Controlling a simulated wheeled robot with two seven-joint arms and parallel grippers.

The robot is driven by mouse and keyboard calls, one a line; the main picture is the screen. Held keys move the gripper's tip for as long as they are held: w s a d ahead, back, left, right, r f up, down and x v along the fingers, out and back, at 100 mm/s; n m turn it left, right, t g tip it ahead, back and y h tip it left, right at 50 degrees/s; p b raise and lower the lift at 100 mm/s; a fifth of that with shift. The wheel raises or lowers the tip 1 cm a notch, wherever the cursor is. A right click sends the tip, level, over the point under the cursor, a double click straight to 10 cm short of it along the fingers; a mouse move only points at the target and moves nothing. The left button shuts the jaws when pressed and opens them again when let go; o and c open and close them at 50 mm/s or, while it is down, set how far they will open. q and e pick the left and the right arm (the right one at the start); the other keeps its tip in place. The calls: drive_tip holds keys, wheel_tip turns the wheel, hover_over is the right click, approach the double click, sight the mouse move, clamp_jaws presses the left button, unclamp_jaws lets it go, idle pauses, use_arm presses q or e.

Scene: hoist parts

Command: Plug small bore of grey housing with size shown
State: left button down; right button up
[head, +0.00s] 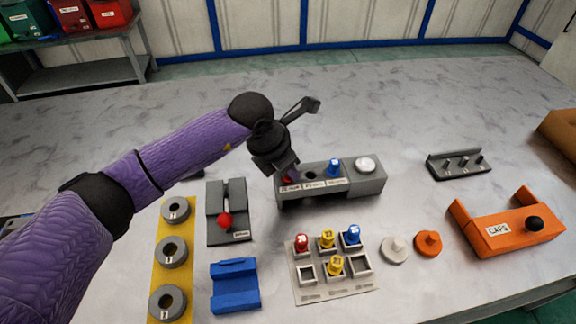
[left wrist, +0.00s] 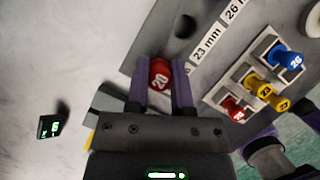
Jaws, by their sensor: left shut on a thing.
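The grey housing (head: 360,186) stands mid-table with bores in its top and size labels along its front. My left gripper (head: 288,172) is over its left end, shut on a red plug (left wrist: 160,73) marked 20. The plug's lower end is hidden, so I cannot tell whether it is in the small bore. The middle bore (head: 311,175) is open, beside a 23 mm label (left wrist: 207,42). A blue plug (head: 333,167) stands in the bore to its right. A small black device (left wrist: 50,126) with a green display lies on the table; its reading is unclear. My right gripper is out of view.
A pale tray (head: 340,292) in front holds red, yellow and blue plugs. Near it lie a blue block (head: 235,288), a grey fixture with a red knob (head: 222,200), a yellow strip of rings (head: 158,249), white and orange discs, and an orange caps holder (head: 510,237).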

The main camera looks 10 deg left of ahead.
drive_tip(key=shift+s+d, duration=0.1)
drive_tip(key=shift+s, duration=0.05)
use_arm(q)
drive_tip(key=shift+c, duration=2)
unclamp_jaws()
drive_tip(key=shift+r+p, duration=0.3)
wheel_tip(320, 180, up, 3)
drive_tip(key=shift+f+p, duration=0.2)
drive_tip(key=shift+p, duration=0.75)
wheel_tip(320, 180, up, 2)
drive_tip(key=shift+r+p, duration=0.2)
drive_tip(key=shift+p, duration=0.75)
drive_tip(key=shift+r+p, duration=0.5)
drive_tip(key=shift+r, duration=0.25)
drive_tip(key=shift+f, duration=0.1)
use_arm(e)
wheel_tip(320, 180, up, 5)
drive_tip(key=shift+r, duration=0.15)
